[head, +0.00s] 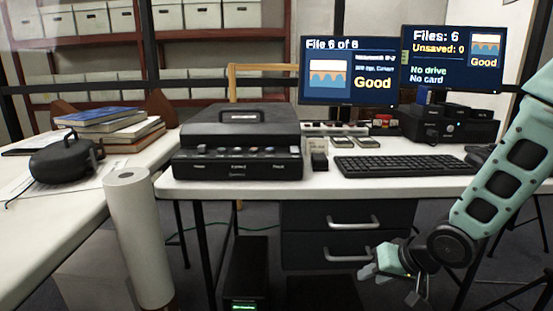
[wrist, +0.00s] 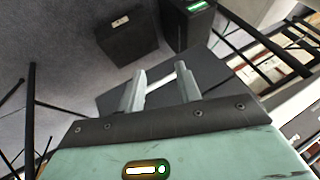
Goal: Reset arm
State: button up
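My arm (head: 500,175) comes in from the right in the head view and bends at a dark joint low in front of the desk. My gripper (head: 372,270) is in front of the desk drawers, below the tabletop. In the wrist view its two pale fingers (wrist: 160,88) stand apart with nothing held between them. Behind the fingers are the grey floor and a dark flat surface.
The white desk (head: 400,188) holds a black tape machine (head: 238,145), a keyboard (head: 400,165) and two monitors (head: 350,71). Black drawers (head: 345,238) are under it. A white roll (head: 140,240) stands upright at left. Books (head: 100,118) lie on the left table.

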jog(key=s+a+r+n+g+h, duration=0.1)
jog(key=s+a+r+n+g, duration=0.15)
jog(key=s, duration=0.55)
jog(key=s+a+r+n+g+h, duration=0.1)
jog(key=s+a+r+n, duration=0.25)
jog(key=s, duration=0.45)
jog(key=s+a+r+n+g+h, duration=0.15)
jog(key=s+r, duration=0.25)
jog(key=s, duration=0.4)
notch_tip(320, 180, up, 32)
jog(key=p, duration=3.1)
jog(key=shift+s+f+g, duration=0.25)
jog(key=shift+g, duration=0.05)
